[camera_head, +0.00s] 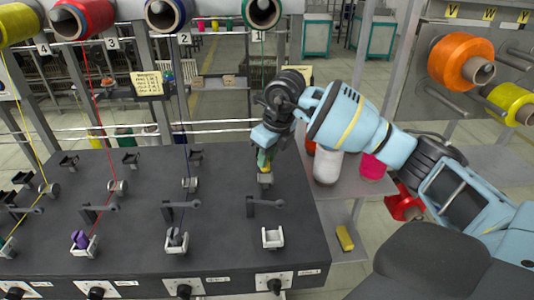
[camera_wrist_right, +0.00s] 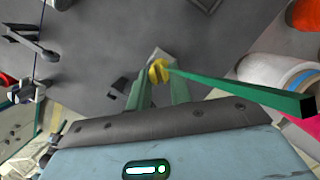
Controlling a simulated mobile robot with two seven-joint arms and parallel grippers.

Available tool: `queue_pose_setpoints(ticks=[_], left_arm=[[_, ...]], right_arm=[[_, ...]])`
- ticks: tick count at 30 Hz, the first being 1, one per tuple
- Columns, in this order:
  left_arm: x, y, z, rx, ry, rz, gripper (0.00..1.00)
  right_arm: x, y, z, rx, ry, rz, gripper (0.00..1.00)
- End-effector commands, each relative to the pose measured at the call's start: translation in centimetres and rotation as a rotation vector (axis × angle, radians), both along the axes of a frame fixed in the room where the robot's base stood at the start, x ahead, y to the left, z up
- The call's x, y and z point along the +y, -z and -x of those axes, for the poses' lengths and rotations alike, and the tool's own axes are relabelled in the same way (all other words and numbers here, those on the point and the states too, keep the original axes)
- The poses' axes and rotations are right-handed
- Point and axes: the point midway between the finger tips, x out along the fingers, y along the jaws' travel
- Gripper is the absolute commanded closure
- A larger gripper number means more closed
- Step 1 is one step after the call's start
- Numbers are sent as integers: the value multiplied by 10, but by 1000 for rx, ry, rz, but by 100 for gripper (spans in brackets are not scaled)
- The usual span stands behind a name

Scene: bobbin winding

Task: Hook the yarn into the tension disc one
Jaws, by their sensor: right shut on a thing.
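In the right wrist view the yarn (camera_wrist_right: 240,88) stretches right from a yellow piece (camera_wrist_right: 158,72) at the tips of my right gripper (camera_wrist_right: 158,88). The gripper is shut on the yarn at this yellow piece. The tension disc one (camera_head: 265,179) is just below the fingertips in the head view, partly covered by them. I cannot tell whether the yarn touches the disc. My left gripper is out of view.
Tension disc two (camera_head: 190,184) and others stand to the left on the dark machine top (camera_head: 130,215). A guide arm (camera_head: 264,204) and an empty white holder (camera_head: 272,238) lie in front of disc one. Cones, including a white one (camera_head: 327,166), stand on the right shelf.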

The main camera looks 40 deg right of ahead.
Motion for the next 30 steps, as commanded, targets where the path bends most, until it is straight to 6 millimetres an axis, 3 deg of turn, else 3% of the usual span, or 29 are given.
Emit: queue_pose_setpoints(ticks=[9, 30], left_arm=[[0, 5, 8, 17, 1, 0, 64], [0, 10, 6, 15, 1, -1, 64]], right_arm=[[0, 9, 0, 2, 0, 1, 98], [0, 27, 0, 1, 0, 0, 98]])
